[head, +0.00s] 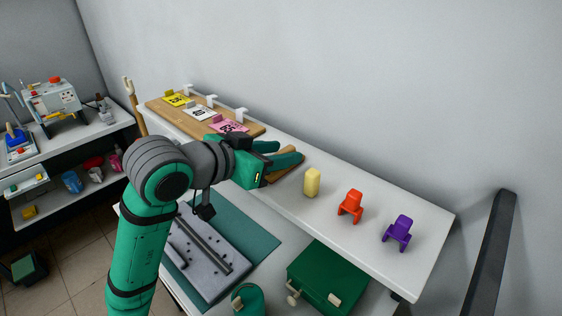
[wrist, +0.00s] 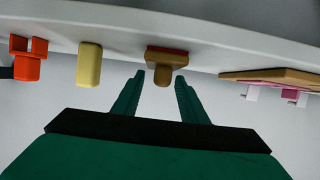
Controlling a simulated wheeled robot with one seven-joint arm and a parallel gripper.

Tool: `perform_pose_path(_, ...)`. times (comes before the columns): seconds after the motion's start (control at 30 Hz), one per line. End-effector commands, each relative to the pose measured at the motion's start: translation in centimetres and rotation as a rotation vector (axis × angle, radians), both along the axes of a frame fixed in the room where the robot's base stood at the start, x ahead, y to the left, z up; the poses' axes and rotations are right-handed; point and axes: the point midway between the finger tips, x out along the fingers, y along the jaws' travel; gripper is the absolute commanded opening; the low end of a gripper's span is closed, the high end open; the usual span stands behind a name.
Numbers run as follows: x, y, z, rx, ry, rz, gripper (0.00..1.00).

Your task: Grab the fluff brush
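The fluff brush, a tan wooden piece with a rounded handle and a reddish strip (wrist: 166,58), is on the white shelf. In the wrist view its handle lies between my open fingertips (wrist: 160,76), with a gap on each side. In the head view my gripper (head: 289,152) reaches over the shelf, and only a tan part of the brush (head: 285,175) shows beside and below the fingers; the rest is hidden. The fingers hold nothing.
To the right on the shelf (head: 430,225) stand a yellow block (head: 312,182), an orange chair-shaped piece (head: 351,206) and a purple one (head: 398,233). To the left is a wooden board (head: 160,109) with tags. A green box (head: 328,275) sits below.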

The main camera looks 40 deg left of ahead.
Motion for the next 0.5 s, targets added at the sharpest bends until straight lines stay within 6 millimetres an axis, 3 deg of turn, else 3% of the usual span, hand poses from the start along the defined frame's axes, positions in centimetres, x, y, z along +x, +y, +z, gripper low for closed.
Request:
perform_pose_path(0.33,0.68,-0.01,-0.26,0.0,-0.001,0.001,0.37)
perform_pose_path(0.5,0.66,-0.02,-0.25,0.0,-0.001,0.001,0.0)
